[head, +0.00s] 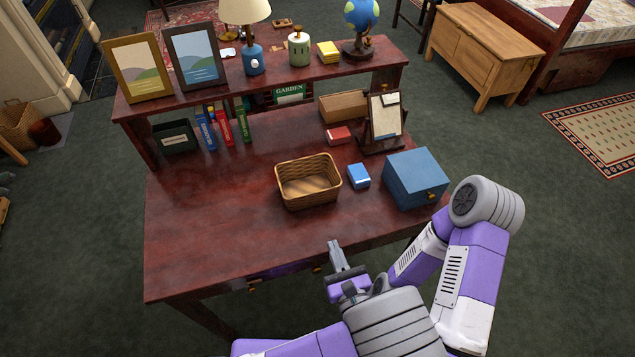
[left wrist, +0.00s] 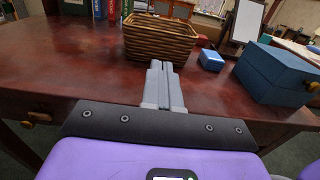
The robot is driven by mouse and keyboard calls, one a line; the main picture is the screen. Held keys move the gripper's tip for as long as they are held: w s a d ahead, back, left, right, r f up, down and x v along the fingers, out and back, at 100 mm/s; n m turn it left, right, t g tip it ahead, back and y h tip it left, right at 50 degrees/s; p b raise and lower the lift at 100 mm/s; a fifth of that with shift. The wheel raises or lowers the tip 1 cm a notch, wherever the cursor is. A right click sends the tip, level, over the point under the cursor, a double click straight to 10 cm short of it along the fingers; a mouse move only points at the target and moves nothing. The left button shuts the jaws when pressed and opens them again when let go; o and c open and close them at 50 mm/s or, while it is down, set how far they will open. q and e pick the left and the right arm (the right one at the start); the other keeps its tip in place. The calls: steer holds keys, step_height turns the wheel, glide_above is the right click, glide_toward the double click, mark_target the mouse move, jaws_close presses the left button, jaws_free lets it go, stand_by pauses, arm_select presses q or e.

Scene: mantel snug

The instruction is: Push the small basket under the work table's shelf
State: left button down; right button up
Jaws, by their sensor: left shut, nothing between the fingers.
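The small wicker basket (head: 310,197) stands upright and empty near the middle of the dark red work table (head: 215,225). The table's raised shelf (head: 222,95) runs along the back, and the basket is in front of it, not beneath it. My left gripper (head: 335,244) is shut and empty at the table's front edge, in front of the basket with a gap between. In the left wrist view its closed fingers (left wrist: 164,66) point at the front wall of the basket (left wrist: 160,40). My right gripper is not in view.
A blue small box (head: 358,176) and a larger blue box (head: 415,178) stand right of the basket. Behind are a red box (head: 338,136), a stand (head: 384,125) and a brown tray (head: 343,106). Books (head: 222,128) stand under the shelf's left. The table's left is clear.

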arm_select(q)
steer(key=w, duration=0.1)
steer(key=b, duration=0.3)
glide_toward(314, 194)
steer(key=x, duration=0.6)
steer(key=shift+w+a, duration=0.1)
steer(key=shift+w, duration=0.3)
steer(key=shift+r, duration=0.1)
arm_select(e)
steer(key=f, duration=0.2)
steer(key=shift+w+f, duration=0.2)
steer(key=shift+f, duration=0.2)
